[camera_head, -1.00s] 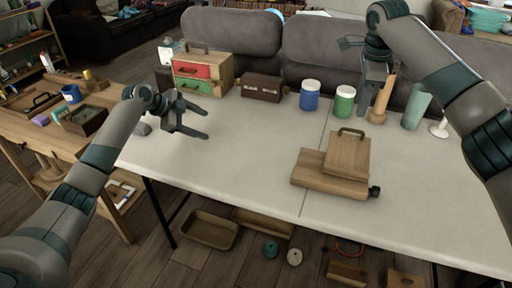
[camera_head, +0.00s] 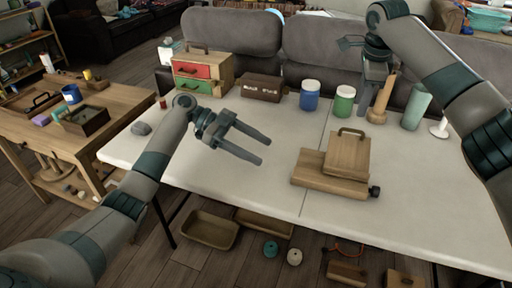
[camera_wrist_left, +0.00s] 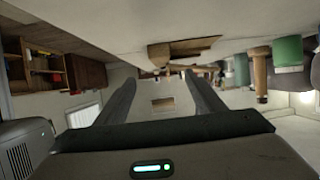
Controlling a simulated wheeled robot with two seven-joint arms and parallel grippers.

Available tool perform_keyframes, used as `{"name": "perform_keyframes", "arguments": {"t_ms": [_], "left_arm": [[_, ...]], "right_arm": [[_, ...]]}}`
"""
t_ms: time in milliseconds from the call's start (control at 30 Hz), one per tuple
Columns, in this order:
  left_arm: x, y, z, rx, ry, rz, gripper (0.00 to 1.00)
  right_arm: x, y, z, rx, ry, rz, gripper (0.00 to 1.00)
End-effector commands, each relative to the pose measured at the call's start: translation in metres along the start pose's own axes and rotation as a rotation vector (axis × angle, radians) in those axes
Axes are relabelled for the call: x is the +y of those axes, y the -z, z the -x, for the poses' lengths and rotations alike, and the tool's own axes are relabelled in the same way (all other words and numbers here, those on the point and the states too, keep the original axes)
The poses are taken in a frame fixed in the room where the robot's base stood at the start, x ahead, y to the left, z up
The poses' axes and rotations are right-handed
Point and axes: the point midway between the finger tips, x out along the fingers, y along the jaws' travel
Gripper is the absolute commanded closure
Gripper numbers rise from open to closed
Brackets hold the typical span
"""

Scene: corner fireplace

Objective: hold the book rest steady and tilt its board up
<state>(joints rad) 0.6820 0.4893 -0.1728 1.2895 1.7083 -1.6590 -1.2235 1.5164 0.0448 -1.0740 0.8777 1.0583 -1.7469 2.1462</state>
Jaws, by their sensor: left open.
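The wooden book rest stands on the white table, right of the middle in the head view. Its thick base (camera_head: 325,181) lies flat, with a dark knob (camera_head: 375,191) at its right end. Its board (camera_head: 347,157) rests low on the base, with a handle (camera_head: 350,131) at the far edge. My left gripper (camera_head: 264,150) is open and empty over the table, left of the book rest and apart from it. The book rest (camera_wrist_left: 182,49) also shows ahead in the left wrist view. My right gripper (camera_head: 374,88) hangs behind the book rest, near the jars; its jaws are unclear.
Behind the book rest stand a blue jar (camera_head: 310,96), a green jar (camera_head: 344,101), a wooden peg-like piece (camera_head: 381,103) and a green cylinder (camera_head: 415,107). A drawer box (camera_head: 203,72) and a brown box (camera_head: 261,87) stand back left. The table between left gripper and book rest is clear.

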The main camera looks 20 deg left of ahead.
Motion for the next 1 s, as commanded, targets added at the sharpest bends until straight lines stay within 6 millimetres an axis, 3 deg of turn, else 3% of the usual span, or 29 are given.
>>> {"name": "perform_keyframes", "arguments": {"t_ms": [267, 467, 1000], "left_arm": [[0.0, -0.001, -0.005, -0.001, 0.001, 0.0, 0.38], [0.0, 0.0, -0.023, 0.0, 0.0, 0.0, 0.38], [0.0, 0.0, -0.109, 0.0, 0.0, 0.0, 0.38]], "right_arm": [[0.0, 0.0, 0.0, 0.0, 0.0, 0.0, 0.69], [0.0, 0.0, 0.0, 0.0, 0.0, 0.0, 0.69], [0.0, 0.0, 0.0, 0.0, 0.0, 0.0, 0.69]]}}
